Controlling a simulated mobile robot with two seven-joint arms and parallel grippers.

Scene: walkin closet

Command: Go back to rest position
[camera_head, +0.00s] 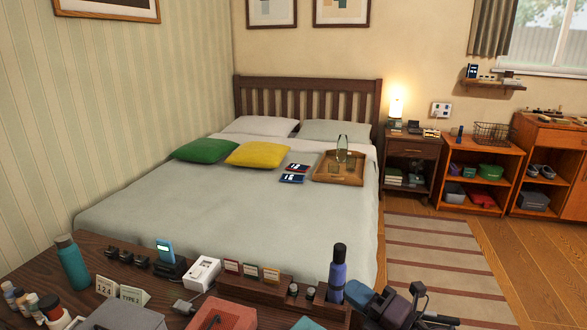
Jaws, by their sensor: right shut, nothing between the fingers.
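My right gripper (398,306) shows as a dark shape at the bottom right of the dark wooden table (215,262), low in the picture. It is shut and holds nothing. It is close to a blue bottle (337,275) and a blue-grey item (358,293), which partly overlap it in the picture; I cannot tell whether they touch. My left gripper is not in view.
The table is crowded with a teal bottle (73,262), a white box (202,273), a red case (222,315) and small items. Behind it stands a bed (230,215). A striped rug (430,258) and bare floor (530,265) lie to the right.

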